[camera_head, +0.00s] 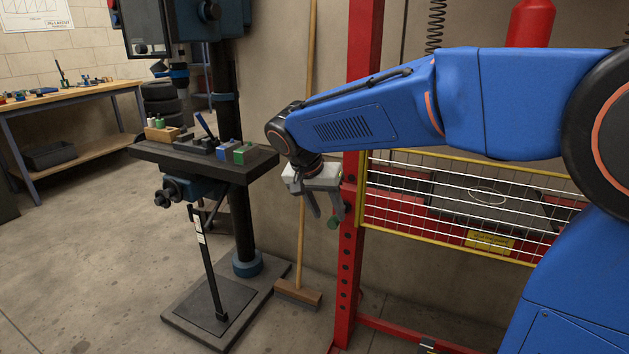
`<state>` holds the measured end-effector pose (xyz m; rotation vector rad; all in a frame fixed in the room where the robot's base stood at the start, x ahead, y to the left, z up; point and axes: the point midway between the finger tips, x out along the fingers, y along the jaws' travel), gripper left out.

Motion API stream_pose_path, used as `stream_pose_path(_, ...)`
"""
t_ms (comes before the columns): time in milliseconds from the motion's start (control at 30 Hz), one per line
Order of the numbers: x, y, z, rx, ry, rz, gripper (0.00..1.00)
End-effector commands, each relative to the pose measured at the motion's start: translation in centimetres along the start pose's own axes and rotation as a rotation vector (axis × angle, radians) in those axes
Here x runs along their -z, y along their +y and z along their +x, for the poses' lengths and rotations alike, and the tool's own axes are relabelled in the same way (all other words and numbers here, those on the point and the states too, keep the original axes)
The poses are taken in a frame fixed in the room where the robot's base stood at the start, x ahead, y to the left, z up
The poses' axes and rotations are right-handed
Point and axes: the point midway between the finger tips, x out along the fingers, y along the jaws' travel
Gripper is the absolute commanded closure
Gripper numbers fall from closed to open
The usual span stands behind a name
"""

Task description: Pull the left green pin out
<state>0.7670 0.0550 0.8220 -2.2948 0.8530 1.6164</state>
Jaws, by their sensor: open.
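A green pin (333,222) shows as a small green knob at the front of the red upright post (348,245), left of the mesh guard. My gripper (327,212) points down beside the post with its two dark fingers apart. The fingertips are at or just above the knob in the picture. I cannot tell whether they touch it or how far in front of it they are. The pin's shaft is hidden. No second green pin can be made out; the post's lower part shows a row of dark holes.
A yellow-framed mesh guard (480,205) stands right of the post. A drill press table (170,153) with small blocks is close on the left. A broom (299,290) leans behind my gripper. A workbench (70,93) stands at far left. Open floor lies front left.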

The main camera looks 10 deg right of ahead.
Motion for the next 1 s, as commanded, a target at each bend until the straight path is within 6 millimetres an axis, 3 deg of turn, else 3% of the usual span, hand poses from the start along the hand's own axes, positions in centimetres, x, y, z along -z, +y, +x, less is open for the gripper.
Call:
stream_pose_path(400, -0.1, -0.1, -8.5, 0.003, 0.000, -0.001, 0.57)
stream_pose_path(600, -0.1, -0.1, -11.8, 0.002, -0.001, -0.002, 0.57)
stream_pose_path(800, -0.1, -0.1, -13.4, 0.000, -0.001, -0.001, 0.57)
stream_pose_path(1000, -0.1, 0.0, -13.6, 0.000, -0.001, -0.001, 0.57)
